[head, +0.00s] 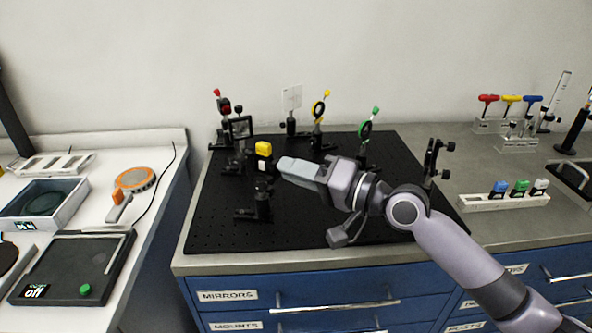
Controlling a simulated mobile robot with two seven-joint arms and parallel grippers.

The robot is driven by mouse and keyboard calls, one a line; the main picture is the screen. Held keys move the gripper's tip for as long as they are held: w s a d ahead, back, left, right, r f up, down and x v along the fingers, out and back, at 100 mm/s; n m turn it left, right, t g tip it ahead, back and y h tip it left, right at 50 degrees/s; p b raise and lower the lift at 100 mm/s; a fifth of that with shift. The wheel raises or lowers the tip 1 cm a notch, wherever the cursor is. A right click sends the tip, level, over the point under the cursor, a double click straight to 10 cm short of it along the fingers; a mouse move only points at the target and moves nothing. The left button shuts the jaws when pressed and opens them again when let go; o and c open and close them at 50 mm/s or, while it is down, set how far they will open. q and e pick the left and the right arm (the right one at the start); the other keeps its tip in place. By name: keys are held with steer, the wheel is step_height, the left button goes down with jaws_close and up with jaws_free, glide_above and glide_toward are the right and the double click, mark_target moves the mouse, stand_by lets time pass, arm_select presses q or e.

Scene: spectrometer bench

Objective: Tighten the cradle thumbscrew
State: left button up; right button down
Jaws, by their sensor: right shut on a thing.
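My right gripper (283,166) reaches in from the right over the black breadboard (215,215), its fingers pointing left. It is shut at the upper right of a short black post mount (263,207). This mount stands upright on a flat foot in the left part of the board and looks like the cradle. The thumbscrew cannot be made out; the fingers hide what they grip. My left gripper is out of view.
A black mount (431,160) stands at right. The board's front left is clear.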

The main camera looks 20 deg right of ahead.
steer(key=shift+d+m, duration=0.1)
steer(key=shift+m, duration=3.8)
steer(key=c, duration=1.1)
jaws_free()
steer(key=shift+f, duration=0.1)
steer(key=shift+b+v, duration=0.95)
steer(key=shift+v, duration=2.6)
